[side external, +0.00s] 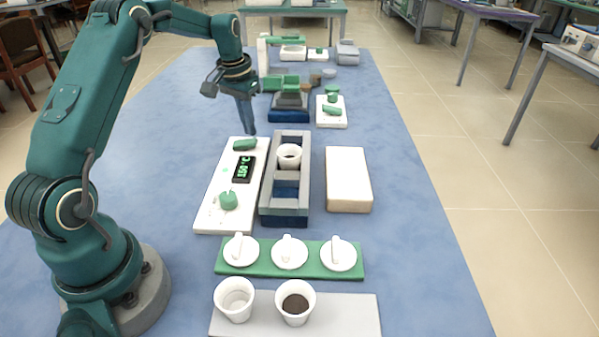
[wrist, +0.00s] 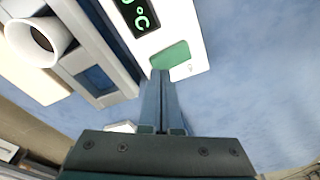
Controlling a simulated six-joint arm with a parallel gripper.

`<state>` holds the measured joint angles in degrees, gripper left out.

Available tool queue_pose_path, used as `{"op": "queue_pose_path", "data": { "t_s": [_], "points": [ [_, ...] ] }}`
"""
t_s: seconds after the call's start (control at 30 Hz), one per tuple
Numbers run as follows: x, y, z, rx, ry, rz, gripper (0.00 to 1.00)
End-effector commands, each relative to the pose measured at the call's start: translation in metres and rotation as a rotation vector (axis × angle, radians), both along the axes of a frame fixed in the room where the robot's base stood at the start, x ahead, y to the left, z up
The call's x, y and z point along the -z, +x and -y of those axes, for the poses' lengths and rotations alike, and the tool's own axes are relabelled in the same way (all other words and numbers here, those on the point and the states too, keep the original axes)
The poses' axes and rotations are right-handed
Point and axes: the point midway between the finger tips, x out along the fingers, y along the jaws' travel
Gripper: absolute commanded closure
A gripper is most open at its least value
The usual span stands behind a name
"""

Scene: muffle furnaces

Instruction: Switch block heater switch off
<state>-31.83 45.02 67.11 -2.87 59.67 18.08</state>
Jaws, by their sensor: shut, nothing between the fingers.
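The block heater's white control panel (side external: 212,213) lies on the blue table and bears a lit display (side external: 243,169) with green characters, which seem to read 150 °C. A green rocker-like switch (side external: 244,145) sits at the panel's far end, and a green knob (side external: 228,201) at its near end. In the wrist view the switch (wrist: 171,55) lies just beyond my fingertips, partly covered by them. My gripper (side external: 250,131) points down, shut and empty, close to the switch. I cannot tell whether it touches. The switch's position is unclear.
Right of the panel stands the grey and blue heater block (side external: 271,190) with a white cup (side external: 289,156) in it. A pale slab (side external: 348,180) lies further right. Nearer are a green rack (side external: 265,270) with white lids and two cups on a grey plate (side external: 345,315).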

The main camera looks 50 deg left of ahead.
Motion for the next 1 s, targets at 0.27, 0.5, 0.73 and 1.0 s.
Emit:
{"op": "queue_pose_path", "data": {
  "t_s": [0.27, 0.5, 0.73, 1.0],
  "points": [
    [0.0000, 0.0000, 0.0000, 0.000, 0.000, 0.000, 1.00],
    [0.0002, -0.0001, 0.0000, 0.000, 0.000, 0.000, 1.00],
    [0.0033, 0.0000, 0.0000, 0.000, 0.000, 0.000, 1.00],
    [0.0072, 0.0000, 0.0001, 0.000, -0.001, -0.001, 1.00]
  ]
}}
